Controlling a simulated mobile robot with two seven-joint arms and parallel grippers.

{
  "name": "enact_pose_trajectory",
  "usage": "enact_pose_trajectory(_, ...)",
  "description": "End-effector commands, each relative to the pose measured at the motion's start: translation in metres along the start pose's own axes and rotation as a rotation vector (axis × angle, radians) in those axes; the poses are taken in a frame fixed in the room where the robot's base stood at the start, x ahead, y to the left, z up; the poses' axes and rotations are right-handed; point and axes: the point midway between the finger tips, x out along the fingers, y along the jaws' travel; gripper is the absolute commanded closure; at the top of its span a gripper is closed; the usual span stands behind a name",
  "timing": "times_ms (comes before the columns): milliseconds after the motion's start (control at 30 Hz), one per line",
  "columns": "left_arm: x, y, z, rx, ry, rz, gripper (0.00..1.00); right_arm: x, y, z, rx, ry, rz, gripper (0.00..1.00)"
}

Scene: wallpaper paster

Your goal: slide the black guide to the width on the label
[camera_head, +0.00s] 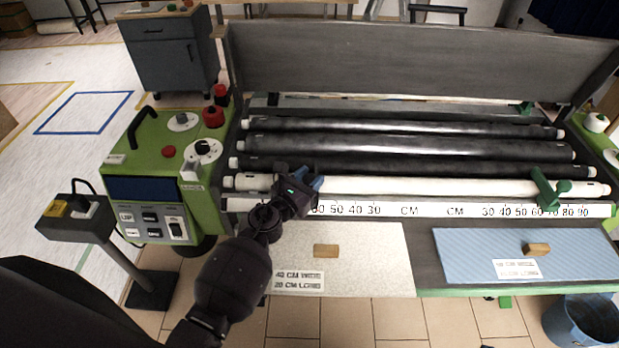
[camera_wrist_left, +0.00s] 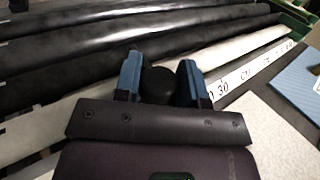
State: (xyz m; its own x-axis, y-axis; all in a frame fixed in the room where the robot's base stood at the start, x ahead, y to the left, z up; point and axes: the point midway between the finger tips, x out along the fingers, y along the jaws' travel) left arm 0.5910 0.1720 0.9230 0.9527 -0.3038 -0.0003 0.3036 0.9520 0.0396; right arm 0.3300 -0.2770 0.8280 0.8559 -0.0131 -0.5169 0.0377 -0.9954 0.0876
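My left gripper (camera_head: 312,182) reaches over the left half of the white scale (camera_head: 430,209), at about the 60 mark and left of the 50. In the left wrist view its blue fingers (camera_wrist_left: 160,80) stand on both sides of the black guide's rounded knob (camera_wrist_left: 158,86) and appear to touch it. The gripper hides the guide in the head view. A label (camera_head: 298,281) on the pale sheet (camera_head: 365,262) seems to read 40 CM WIDTH, with a 20 CM line below. My right gripper is not in view.
A green guide (camera_head: 549,190) stands on the right half of the scale. Black rollers (camera_head: 400,148) and a white roller (camera_head: 420,186) lie behind it. A green control box (camera_head: 165,170) stands at left. Wooden blocks rest on the pale sheet and the blue sheet (camera_head: 590,255).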

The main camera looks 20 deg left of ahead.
Motion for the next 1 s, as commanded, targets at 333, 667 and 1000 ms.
enact_pose_trajectory(333,0.002,-0.002,0.000,0.000,0.000,0.000,1.00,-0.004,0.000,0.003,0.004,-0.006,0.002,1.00)
enact_pose_trajectory(667,0.043,-0.063,0.003,-0.001,-0.002,-0.004,1.00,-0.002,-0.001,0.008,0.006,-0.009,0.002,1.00)
enact_pose_trajectory(1000,0.056,-0.084,0.004,0.002,-0.001,-0.001,1.00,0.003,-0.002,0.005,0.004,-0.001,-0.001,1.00)
